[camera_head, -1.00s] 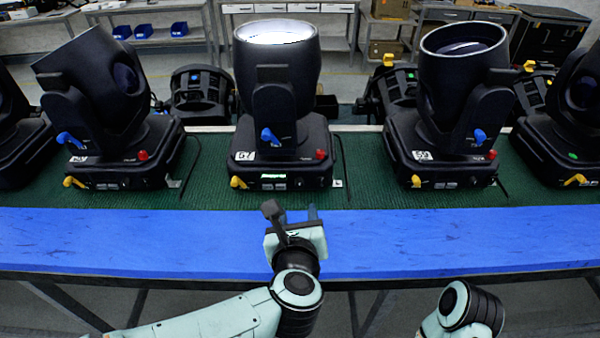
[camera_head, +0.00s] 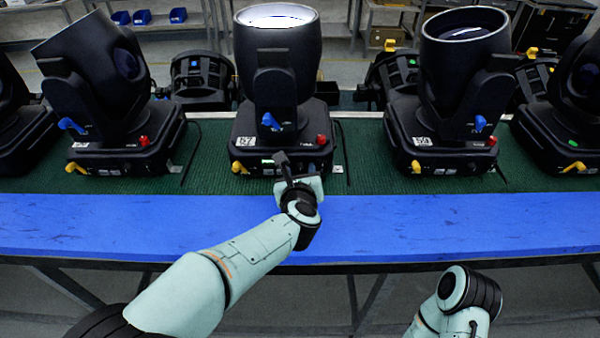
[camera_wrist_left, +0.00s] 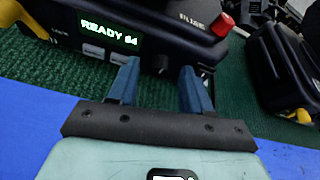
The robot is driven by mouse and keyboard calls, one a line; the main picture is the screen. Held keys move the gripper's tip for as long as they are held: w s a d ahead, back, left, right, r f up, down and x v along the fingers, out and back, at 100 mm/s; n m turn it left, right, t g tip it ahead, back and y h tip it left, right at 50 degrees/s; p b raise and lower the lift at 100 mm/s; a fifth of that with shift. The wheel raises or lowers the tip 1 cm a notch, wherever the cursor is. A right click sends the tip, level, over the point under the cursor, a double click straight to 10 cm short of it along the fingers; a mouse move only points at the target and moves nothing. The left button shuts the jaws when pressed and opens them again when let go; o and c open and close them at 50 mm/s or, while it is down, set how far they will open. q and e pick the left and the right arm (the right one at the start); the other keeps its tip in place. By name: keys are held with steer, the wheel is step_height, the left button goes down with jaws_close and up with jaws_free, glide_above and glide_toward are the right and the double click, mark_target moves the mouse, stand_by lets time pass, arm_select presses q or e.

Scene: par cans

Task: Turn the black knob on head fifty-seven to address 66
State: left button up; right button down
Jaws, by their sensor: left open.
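Head fifty-seven (camera_head: 282,130) is the middle black moving head, with a white number label (camera_head: 245,141) and a lit lens. In the left wrist view its green display (camera_wrist_left: 110,34) seems to read READY 64. The black knob (camera_wrist_left: 161,63) appears as a dark shape on the dark front panel, right of the display, and is hard to make out. My left gripper (camera_head: 297,170) is in front of this panel. In the wrist view its two blue fingers (camera_wrist_left: 160,82) are open, apart, with the knob seen between and beyond their tips. My right gripper is out of view.
Head 59 (camera_head: 445,140) stands to the right, another head (camera_head: 120,140) to the left. The blue table edge (camera_head: 430,225) in front is clear.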

arm_select(q)
jaws_close()
stand_by(0.3)
steer(key=shift+d+m+y+p, duration=0.1)
steer(key=shift+m+y+p, duration=0.5)
steer(key=shift+m+p, duration=0.1)
steer(key=shift+d+m+y+p, duration=0.1)
steer(key=shift+m+y+p, duration=0.2)
steer(key=shift+m+y, duration=0.45)
steer(key=m, duration=0.1)
steer(key=m+y, duration=0.1)
steer(key=shift+d+f+m+t, duration=0.15)
steer(key=shift+f+m+t, duration=0.05)
steer(key=shift+m+t, duration=0.15)
steer(key=shift+d+m+y+b, duration=0.1)
steer(key=shift+m+y+b, duration=0.55)
steer(key=shift+m, duration=0.65)
steer(key=shift+t, duration=0.25)
